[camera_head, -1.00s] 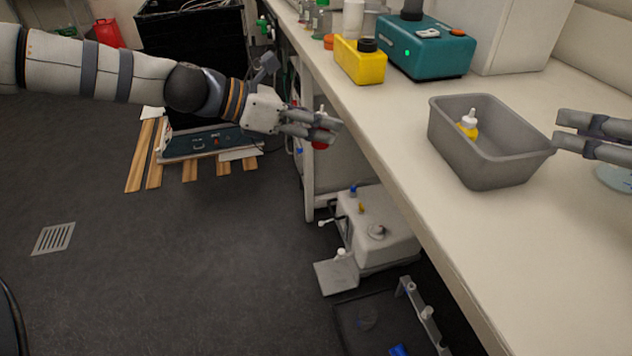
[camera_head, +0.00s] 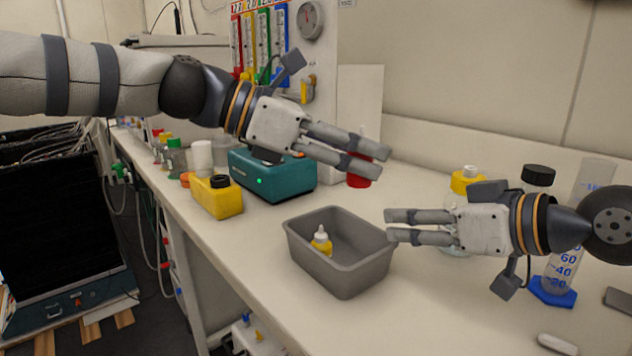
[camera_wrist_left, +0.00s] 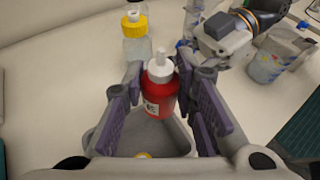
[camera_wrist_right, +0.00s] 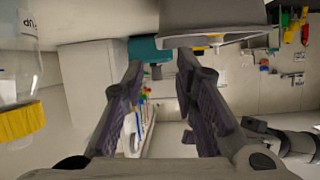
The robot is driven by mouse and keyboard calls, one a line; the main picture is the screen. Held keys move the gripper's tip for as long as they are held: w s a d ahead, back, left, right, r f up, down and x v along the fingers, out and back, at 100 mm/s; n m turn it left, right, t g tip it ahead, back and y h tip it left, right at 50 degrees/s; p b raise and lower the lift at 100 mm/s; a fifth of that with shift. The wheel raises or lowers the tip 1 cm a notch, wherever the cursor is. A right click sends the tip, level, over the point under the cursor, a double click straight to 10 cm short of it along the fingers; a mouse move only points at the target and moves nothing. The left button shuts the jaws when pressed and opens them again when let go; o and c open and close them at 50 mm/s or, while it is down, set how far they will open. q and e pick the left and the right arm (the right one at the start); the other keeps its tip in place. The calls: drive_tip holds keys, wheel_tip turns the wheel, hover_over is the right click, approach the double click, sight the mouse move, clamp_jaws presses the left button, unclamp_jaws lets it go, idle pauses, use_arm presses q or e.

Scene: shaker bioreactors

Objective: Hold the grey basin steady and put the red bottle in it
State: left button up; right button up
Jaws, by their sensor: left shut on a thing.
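The grey basin (camera_head: 345,272) stands on the bench with a small yellow bottle (camera_head: 321,243) inside. My left gripper (camera_head: 368,160) is shut on the red bottle (camera_head: 360,181). In the left wrist view the red bottle (camera_wrist_left: 159,98) is upright between the fingers, its white nozzle up, with part of the basin (camera_wrist_left: 150,140) below it. My right gripper (camera_head: 390,225) is open beside the basin's right rim. In the right wrist view its fingers (camera_wrist_right: 160,62) are apart with nothing between them, and the basin (camera_wrist_right: 215,18) is at the top.
A yellow container (camera_head: 217,198) and a teal device (camera_head: 275,178) stand left of the basin. A yellow-capped bottle (camera_head: 466,180), a black-capped bottle (camera_head: 537,178) and a blue-based measuring cylinder (camera_head: 556,285) stand to the right around my right arm. The bench in front of the basin is clear.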

sight(356, 218)
use_arm(q)
drive_tip(key=shift+a, duration=0.1)
use_arm(e)
drive_tip(key=x, duration=1.1)
drive_tip(key=shift+w+a+f, duration=0.1)
drive_tip(key=shift+a+f, duration=0.05)
drive_tip(key=shift+a, duration=0.05)
clamp_jaws()
use_arm(q)
drive_tip(key=shift+t, duration=0.3)
drive_tip(key=f, duration=0.3)
drive_tip(key=w+a+f, duration=0.1)
drive_tip(key=f, duration=0.2)
drive_tip(key=w+a+f, duration=0.1)
drive_tip(key=f, duration=0.2)
drive_tip(key=shift+w+f, duration=0.2)
drive_tip(key=shift+f, duration=0.1)
